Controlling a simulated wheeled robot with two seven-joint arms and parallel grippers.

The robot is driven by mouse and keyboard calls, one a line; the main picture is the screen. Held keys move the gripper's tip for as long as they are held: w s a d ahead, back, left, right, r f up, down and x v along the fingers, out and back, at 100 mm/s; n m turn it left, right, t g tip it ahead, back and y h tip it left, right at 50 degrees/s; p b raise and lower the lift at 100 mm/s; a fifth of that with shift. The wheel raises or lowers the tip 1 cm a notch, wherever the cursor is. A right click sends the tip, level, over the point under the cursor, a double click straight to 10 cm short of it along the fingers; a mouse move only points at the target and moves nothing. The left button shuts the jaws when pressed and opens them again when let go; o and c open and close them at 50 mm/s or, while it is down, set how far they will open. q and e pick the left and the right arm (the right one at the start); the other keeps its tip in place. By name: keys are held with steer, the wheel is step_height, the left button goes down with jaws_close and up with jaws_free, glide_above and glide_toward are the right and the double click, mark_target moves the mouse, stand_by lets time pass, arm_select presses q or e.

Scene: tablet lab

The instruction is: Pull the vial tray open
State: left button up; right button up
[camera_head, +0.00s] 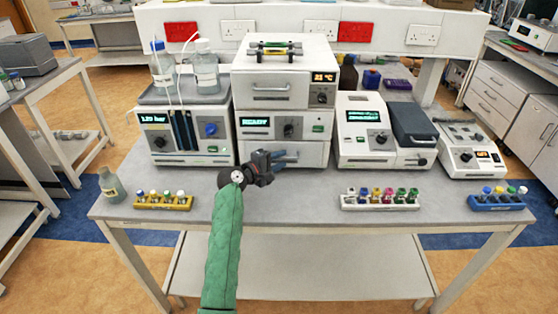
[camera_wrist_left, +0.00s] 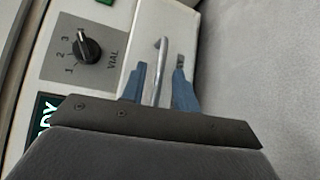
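The vial tray (camera_head: 314,154) is the plain white bottom drawer of the stacked instrument in the middle of the bench. Its front looks flush with the unit above in the head view, and my gripper hides its handle there. In the left wrist view the silver bar handle (camera_wrist_left: 160,62) shows between the blue fingers of my left gripper (camera_wrist_left: 159,85). The fingers are apart, one on each side of the bar, with a gap visible on both sides. In the head view my left gripper (camera_head: 284,157) is at the drawer's front. My right gripper is not in view.
Above the tray is a panel with a dial (camera_wrist_left: 86,45) marked VIAL and a READY display (camera_head: 256,121). A yellow vial rack (camera_head: 163,203) and a white vial rack (camera_head: 380,203) stand toward the bench front. The bench between them is clear.

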arm_select(q)
jaws_close()
steer(key=shift+s, duration=0.1)
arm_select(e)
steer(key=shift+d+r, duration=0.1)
